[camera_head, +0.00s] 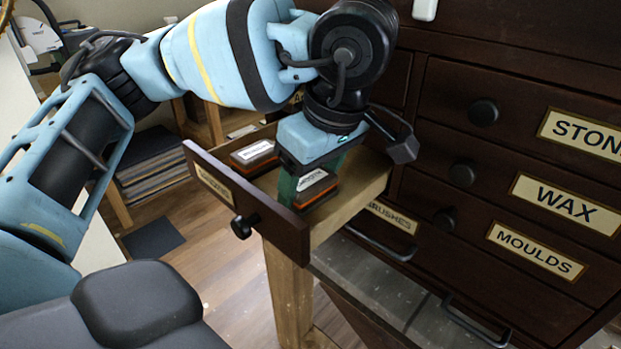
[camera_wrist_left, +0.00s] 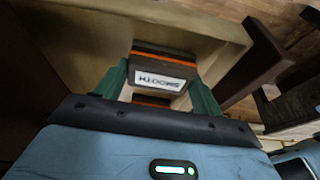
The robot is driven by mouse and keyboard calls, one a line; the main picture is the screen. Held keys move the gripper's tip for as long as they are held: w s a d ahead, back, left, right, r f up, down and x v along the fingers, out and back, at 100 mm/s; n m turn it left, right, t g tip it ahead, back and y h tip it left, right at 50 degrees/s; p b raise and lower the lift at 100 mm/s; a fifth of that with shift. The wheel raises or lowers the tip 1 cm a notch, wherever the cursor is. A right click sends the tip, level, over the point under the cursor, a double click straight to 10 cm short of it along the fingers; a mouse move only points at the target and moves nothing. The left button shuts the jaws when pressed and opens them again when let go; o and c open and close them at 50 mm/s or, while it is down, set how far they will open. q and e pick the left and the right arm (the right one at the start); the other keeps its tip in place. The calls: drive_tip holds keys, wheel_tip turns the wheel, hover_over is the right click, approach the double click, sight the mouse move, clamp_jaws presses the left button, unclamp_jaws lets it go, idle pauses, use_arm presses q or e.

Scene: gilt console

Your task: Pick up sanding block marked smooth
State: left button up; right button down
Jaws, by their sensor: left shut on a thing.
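The sanding block marked smooth (camera_head: 318,187) is dark with an orange band and a white label. It is in or just above the open drawer (camera_head: 345,202); I cannot tell whether it touches the drawer floor. My left gripper (camera_head: 302,190) reaches down into the drawer and is shut on this block, hiding part of it. In the left wrist view the block (camera_wrist_left: 160,73) sits between the green fingers, its label "SMOOTH" upside down. My right gripper is not in view.
A second block (camera_head: 254,154) with a white label lies farther back in the drawer. The drawer front (camera_head: 245,200) with its dark knob rises close beside my gripper. The dark cabinet (camera_head: 480,150) with labelled drawers stands to the right. Stacked sheets (camera_head: 152,166) are behind left.

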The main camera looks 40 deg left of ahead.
use_arm(q)
wheel_tip(320, 180, up, 18)
drive_tip(key=p, duration=0.5)
wheel_tip(320, 180, up, 10)
drive_tip(key=p, duration=0.3)
hover_over(311, 182)
drive_tip(key=shift+w+a+f, duration=0.1)
drive_tip(key=shift+f, duration=0.05)
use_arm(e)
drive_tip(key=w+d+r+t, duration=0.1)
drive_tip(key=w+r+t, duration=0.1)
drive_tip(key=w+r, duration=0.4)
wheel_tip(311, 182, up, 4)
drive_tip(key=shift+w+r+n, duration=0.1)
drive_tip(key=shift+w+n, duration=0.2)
